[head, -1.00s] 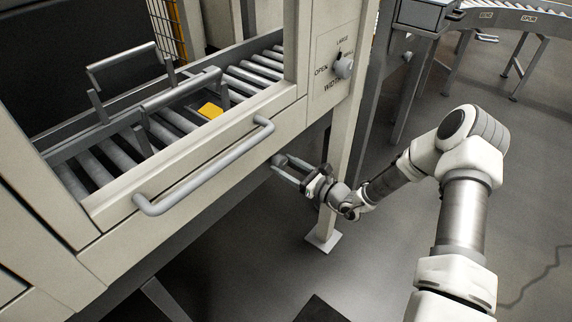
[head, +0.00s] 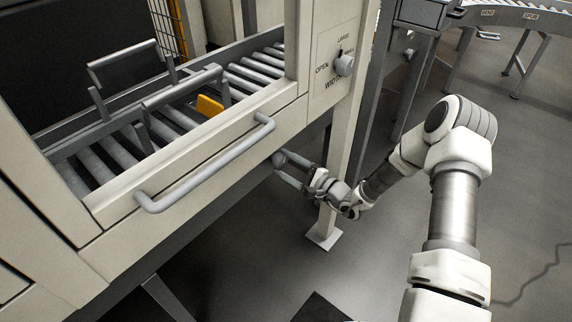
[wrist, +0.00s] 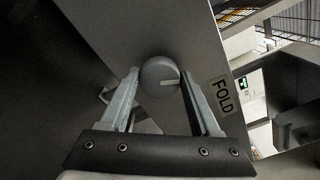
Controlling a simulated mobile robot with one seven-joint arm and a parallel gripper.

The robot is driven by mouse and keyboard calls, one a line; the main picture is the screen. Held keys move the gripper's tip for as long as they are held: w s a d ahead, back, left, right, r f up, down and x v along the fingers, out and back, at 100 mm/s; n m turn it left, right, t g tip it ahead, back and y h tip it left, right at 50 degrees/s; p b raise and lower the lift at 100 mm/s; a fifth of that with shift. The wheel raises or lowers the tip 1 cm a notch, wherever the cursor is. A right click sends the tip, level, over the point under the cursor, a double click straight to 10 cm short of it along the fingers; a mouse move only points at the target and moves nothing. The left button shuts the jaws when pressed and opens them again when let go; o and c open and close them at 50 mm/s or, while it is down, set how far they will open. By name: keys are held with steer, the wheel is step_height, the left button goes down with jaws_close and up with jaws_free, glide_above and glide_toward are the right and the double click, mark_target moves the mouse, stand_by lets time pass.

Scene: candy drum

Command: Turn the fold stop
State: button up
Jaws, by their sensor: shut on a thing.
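A round grey knob (wrist: 158,72) with a pale pointer line sits on a grey panel beside a FOLD label (wrist: 221,95) in the wrist view. Its pointer lies nearly level, towards the label. My gripper (wrist: 160,78) is shut on the knob, one finger on each side. In the head view my gripper (head: 282,170) reaches under the machine's front beam, beside the pale leg, and the knob is not clearly seen there. A yellow flap (head: 209,105) stands tilted up among the rollers behind the front beam.
A long grey handle (head: 205,175) sticks out from the front beam above my gripper. A width knob (head: 344,65) is on the upright post. A pale leg (head: 330,220) stands close to my wrist. Open floor lies to the right.

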steer(key=n+b, duration=0.1)
steer(key=n, duration=0.3)
steer(key=shift+d+f+n, duration=0.1)
steer(key=shift+f+n, duration=0.05)
steer(key=shift+n, duration=0.15)
stand_by(0.4)
steer(key=o, duration=1.4)
steer(key=p+v, duration=0.3)
steer(key=v, duration=1.4)
steer(key=shift+s+d, duration=0.15)
steer(key=shift+s, duration=0.05)
